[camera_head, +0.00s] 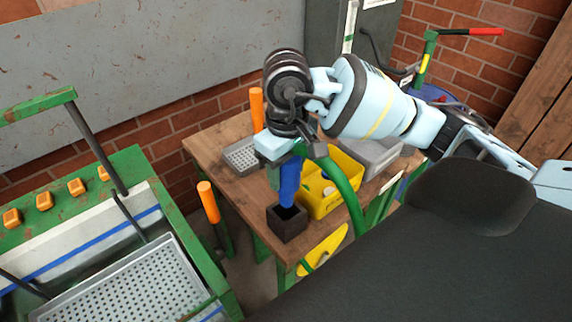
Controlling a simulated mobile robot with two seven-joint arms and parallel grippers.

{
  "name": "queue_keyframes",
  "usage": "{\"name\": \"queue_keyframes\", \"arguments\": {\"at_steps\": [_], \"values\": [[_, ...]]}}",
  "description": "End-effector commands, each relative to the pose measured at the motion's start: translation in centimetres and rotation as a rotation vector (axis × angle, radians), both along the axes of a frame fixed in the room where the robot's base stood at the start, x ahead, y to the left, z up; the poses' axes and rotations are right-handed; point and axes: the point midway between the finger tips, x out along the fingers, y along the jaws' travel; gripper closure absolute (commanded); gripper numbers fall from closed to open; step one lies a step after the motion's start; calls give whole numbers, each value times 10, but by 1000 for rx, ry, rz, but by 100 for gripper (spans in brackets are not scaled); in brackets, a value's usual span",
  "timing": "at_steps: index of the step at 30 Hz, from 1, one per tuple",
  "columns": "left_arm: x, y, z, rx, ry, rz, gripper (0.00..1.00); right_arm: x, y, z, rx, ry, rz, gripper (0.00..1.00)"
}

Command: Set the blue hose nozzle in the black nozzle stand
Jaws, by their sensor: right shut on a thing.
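The blue hose nozzle (289,180) is held upright in my right gripper (283,150), which is shut on it. A green hose (347,190) curves from near the gripper down to the right. The black nozzle stand (288,223) is an open-topped square block at the front corner of the wooden table. The nozzle's lower end shows at the stand's opening; I cannot tell whether it is inside or just above and behind it. My left gripper is not in view.
A yellow bin (318,205) stands close to the right of the stand, with a grey bin (372,157) behind it. A perforated grey tray (240,157) lies at the table's back left. Orange-topped posts (208,202) stand beside the table. A green machine (135,165) fills the left.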

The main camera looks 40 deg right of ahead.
Motion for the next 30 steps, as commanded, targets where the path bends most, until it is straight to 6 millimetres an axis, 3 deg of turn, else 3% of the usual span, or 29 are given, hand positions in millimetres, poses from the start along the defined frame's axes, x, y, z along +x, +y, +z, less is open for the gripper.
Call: {"name": "queue_keyframes", "arguments": {"at_steps": [30], "values": [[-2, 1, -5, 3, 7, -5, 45, 0, 0, 0, 0, 0, 0, 66]]}}
